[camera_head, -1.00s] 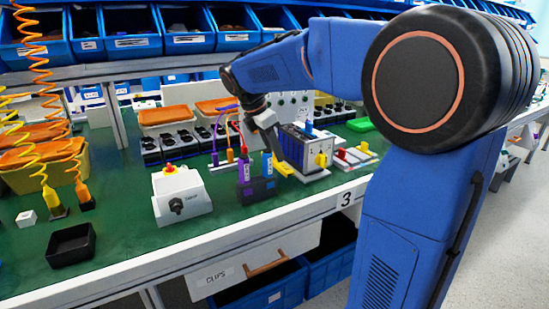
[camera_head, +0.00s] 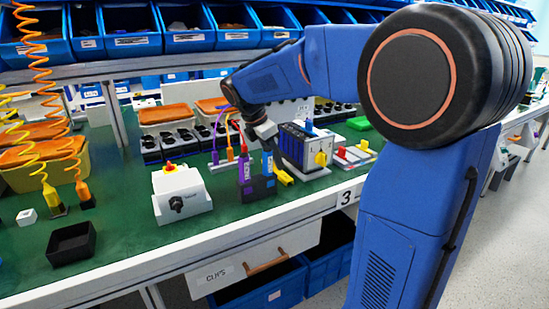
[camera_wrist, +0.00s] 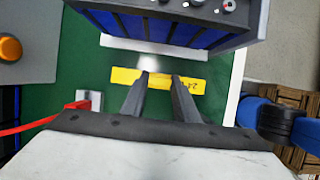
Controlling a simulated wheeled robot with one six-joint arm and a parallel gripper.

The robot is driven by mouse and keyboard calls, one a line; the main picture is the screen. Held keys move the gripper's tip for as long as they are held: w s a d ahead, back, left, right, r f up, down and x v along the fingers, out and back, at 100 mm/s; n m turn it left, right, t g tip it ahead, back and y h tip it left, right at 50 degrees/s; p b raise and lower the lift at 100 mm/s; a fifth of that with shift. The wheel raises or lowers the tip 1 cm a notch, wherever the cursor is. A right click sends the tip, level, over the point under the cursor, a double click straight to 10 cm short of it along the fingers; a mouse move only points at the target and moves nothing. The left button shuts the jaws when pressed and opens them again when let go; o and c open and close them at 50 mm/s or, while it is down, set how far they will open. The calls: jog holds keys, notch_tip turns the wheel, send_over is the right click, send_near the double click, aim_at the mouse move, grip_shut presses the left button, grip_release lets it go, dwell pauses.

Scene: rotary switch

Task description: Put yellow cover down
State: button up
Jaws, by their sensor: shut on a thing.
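The yellow cover (camera_head: 284,178) is a small flat yellow piece at the front of the bench, beside the grey box with blue modules (camera_head: 318,152). In the wrist view the cover (camera_wrist: 193,84) lies crosswise at my fingertips, with dark lettering on its right part. My gripper (camera_wrist: 161,76) is shut on the cover, its fingers over the cover's middle. In the head view my gripper (camera_head: 279,166) points down, partly hidden by its own wrist. I cannot tell whether the cover touches the green bench top.
A black holder with purple and blue bottles (camera_head: 258,188) stands just left of the cover. A white switch box (camera_head: 181,198) is further left. The grey box's front is close behind the cover. Green bench surface (camera_wrist: 108,60) is bare around the cover, and the bench edge (camera_wrist: 236,85) is to the right.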

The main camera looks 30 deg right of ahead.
jog(key=o, duration=1)
jog(key=shift+f, duration=0.15)
jog(key=shift+r, duration=0.55)
jog(key=v, duration=1.2)
jog(key=shift+r, duration=0.2)
jog(key=shift+d, duration=0.1)
